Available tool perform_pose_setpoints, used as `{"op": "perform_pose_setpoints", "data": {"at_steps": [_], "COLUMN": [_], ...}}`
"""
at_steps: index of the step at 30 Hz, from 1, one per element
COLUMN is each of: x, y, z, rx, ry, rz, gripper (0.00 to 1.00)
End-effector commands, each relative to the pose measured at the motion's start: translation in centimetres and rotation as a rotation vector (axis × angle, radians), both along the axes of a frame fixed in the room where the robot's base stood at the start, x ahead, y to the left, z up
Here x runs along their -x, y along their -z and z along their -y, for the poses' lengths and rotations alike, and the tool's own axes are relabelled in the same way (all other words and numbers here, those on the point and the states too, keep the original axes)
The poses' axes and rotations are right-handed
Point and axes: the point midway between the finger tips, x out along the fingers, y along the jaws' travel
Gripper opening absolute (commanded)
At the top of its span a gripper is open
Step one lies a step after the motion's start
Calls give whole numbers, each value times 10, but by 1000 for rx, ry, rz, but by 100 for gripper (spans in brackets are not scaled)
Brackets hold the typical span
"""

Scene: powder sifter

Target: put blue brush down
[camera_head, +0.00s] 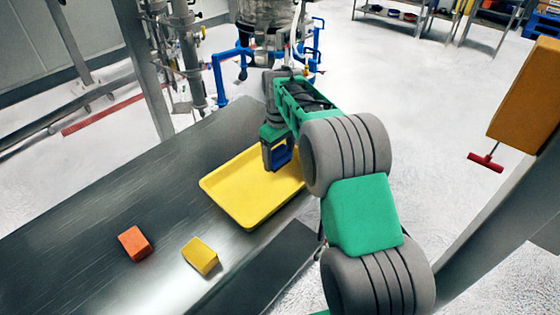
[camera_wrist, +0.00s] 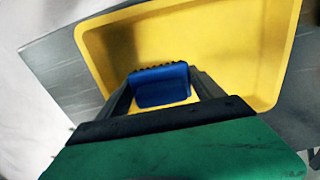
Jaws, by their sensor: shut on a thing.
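The blue brush (camera_wrist: 162,86) is between my gripper's fingers in the wrist view, with a dark ridged edge along its top. It also shows in the head view (camera_head: 281,153) as a small blue patch at my gripper's end. My gripper (camera_wrist: 160,88) is shut on the brush and is over the yellow tray (camera_wrist: 285,60). In the head view my gripper (camera_head: 277,155) is at the tray's far right part, and the tray (camera_head: 224,203) lies on the metal table. Whether the brush touches the tray floor cannot be told. The tray looks otherwise empty.
An orange block (camera_head: 134,243) and a yellow block (camera_head: 200,256) lie on the metal table (camera_head: 75,265), in front of the tray. The table's left part is clear. Pipes and machinery (camera_head: 265,20) stand behind. A yellow-orange box-like part (camera_head: 525,95) is at the right.

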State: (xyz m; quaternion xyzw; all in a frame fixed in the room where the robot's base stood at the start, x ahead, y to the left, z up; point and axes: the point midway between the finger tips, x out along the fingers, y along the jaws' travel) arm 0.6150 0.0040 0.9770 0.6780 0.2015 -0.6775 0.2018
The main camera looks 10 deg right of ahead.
Motion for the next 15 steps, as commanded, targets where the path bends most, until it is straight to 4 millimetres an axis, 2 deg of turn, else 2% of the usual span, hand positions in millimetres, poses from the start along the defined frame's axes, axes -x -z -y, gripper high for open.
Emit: {"op": "perform_pose_setpoints", "data": {"at_steps": [8,12,15], "x": [-19,-18,-19], "y": [26,50,54], "z": [9,8,8], "rx": [0,0,0], "ry": [2,2,2], "rz": [-2,-2,1], "gripper": [39,39,39]}}
